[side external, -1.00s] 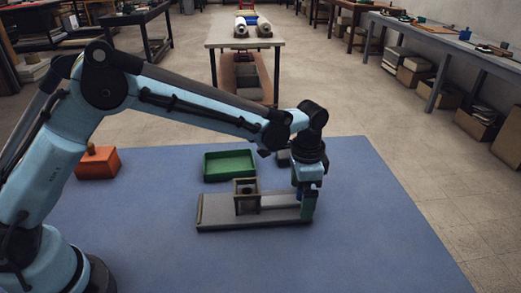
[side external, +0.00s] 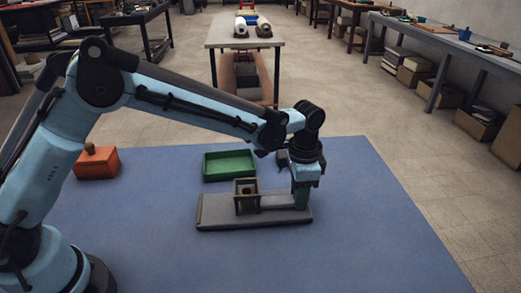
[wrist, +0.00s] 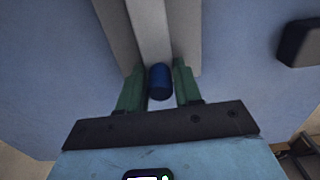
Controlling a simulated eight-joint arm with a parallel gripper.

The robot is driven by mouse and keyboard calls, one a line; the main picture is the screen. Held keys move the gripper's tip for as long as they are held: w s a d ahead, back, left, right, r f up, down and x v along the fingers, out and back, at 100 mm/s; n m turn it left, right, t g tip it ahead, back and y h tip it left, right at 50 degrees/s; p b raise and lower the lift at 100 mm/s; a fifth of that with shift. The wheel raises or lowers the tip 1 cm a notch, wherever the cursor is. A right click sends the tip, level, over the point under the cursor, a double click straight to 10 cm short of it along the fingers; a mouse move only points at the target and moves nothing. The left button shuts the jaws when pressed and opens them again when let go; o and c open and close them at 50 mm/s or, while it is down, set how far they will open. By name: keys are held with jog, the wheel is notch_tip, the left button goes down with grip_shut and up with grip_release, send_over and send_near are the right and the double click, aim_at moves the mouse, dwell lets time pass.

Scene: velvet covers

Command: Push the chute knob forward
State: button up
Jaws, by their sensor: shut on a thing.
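The chute (side external: 222,213) is a long grey tray lying on the blue mat, with a small square brown-grey frame (side external: 246,182) standing over its middle. My gripper (side external: 302,204) points down at the chute's right end. In the wrist view, the blue chute knob (wrist: 160,84) sits between the two green fingers of my gripper (wrist: 157,74), which are shut on it. The chute's pale central channel (wrist: 152,30) runs away beyond the knob. The knob is hidden by the gripper in the side view.
A green open tray (side external: 229,166) lies behind the chute. A dark block (wrist: 300,43) lies to the right in the wrist view. An orange box with a brown knob (side external: 97,165) stands at the left. The front of the blue mat (side external: 270,262) is clear.

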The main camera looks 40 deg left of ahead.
aim_at(270, 200)
jog(key=shift+s+a, duration=2.4)
jog(key=o, duration=1.5)
jog(key=shift+r, duration=3.5)
